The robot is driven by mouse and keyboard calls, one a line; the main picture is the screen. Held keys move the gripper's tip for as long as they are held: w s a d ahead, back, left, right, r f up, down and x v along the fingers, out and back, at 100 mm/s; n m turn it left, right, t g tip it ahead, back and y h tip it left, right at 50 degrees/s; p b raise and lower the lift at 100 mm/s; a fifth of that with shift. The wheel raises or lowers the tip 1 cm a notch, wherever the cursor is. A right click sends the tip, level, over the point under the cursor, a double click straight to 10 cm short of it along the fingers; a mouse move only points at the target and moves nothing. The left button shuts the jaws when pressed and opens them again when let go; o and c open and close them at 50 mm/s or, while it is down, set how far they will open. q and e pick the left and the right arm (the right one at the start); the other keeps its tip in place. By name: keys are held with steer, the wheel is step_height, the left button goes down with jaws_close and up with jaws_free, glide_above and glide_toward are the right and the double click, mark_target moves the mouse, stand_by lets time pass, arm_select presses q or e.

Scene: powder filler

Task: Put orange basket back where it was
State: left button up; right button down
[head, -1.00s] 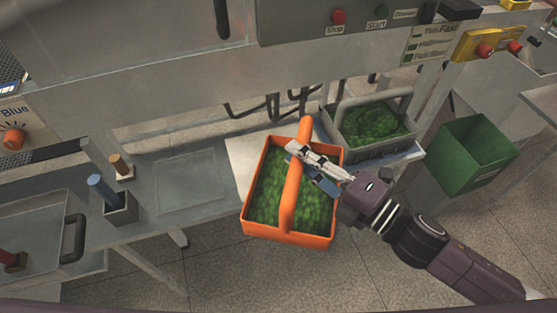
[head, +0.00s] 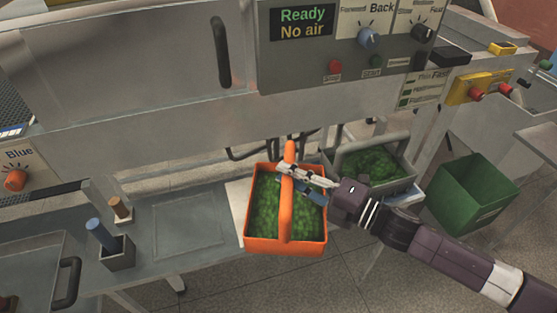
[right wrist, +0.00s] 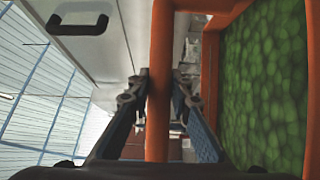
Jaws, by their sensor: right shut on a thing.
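The orange basket (head: 287,247), filled with green material, is in the middle of the head view, over the front edge of the metal shelf. My right gripper (head: 288,172) is shut on the basket's orange handle, which also shows between the fingers in the right wrist view (right wrist: 160,60). The basket hangs nearly level; whether its underside touches the shelf is hidden. In the right wrist view the basket's green contents (right wrist: 262,85) fill the right side. My left gripper is not in view.
A grey basket (head: 398,184) with green contents stands just right of the orange one. A green bin (head: 470,195) is farther right. The machine panel reads "Ready No air".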

steer(key=w+a+f+p, duration=0.1)
steer(key=w+a+f, duration=0.1)
steer(key=w, duration=0.5)
steer(key=shift+w+a+f+p, duration=0.25)
steer(key=shift+f+p, duration=0.1)
steer(key=shift+f, duration=0.25)
steer(key=shift+s+f, duration=0.1)
steer(key=shift+f, duration=0.05)
steer(key=c, duration=2.2)
jaws_free()
steer(key=shift+f, duration=0.2)
steer(key=o, duration=0.4)
steer(key=shift+o, duration=0.2)
steer(key=shift+r, duration=0.1)
